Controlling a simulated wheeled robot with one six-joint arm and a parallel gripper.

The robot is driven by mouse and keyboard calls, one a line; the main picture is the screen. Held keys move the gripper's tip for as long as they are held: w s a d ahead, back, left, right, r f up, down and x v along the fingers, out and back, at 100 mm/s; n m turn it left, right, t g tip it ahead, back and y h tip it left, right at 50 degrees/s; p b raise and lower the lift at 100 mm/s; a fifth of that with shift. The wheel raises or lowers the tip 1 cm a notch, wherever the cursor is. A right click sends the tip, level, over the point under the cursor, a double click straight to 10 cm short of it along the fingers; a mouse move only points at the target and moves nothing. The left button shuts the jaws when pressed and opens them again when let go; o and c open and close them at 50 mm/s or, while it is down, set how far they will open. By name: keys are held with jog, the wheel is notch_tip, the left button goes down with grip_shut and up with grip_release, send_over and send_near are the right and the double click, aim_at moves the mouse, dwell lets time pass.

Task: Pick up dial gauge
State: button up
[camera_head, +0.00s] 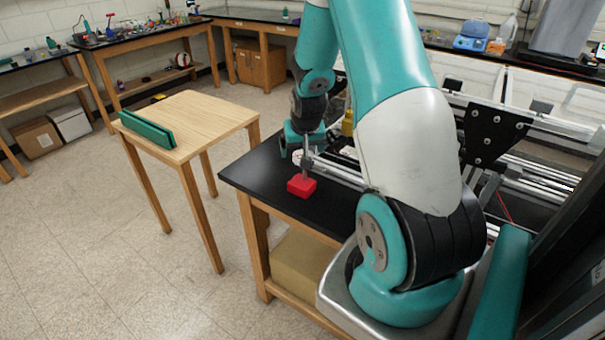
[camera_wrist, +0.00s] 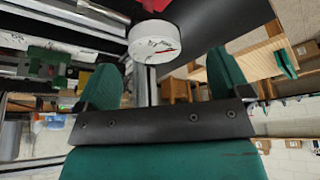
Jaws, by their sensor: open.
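The dial gauge (camera_wrist: 154,42) shows in the wrist view as a white round face with a red needle, at the top centre. A small red block (camera_wrist: 155,5) shows just beyond it. My gripper (camera_wrist: 165,78) is open, with one teal finger on each side of the picture; the dial is centred between them and slightly beyond the fingertips, with no contact visible. In the head view, my gripper (camera_head: 304,148) is low over the black table, above the red block (camera_head: 301,186). A thin grey post stands on the block. The gauge's face is mostly hidden there.
The black table (camera_head: 258,181) carries aluminium extrusion rails (camera_head: 340,172) close to the right of my gripper. A small wooden table (camera_head: 200,118) with a green tray-like piece (camera_head: 147,129) stands to the left. Floor between them is clear.

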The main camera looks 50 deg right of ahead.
jog(key=shift+s+p+x, duration=0.15)
jog(key=shift+p+x, duration=0.6)
jog(key=shift+x, duration=0.95)
jog(key=shift+s+p+x, duration=0.15)
jog(key=shift+p+x, duration=0.6)
jog(key=shift+x, duration=0.95)
jog(key=shift+d, duration=0.15)
jog(key=c, duration=1.7)
jog(key=shift+c, duration=0.2)
jog(key=shift+r, duration=0.1)
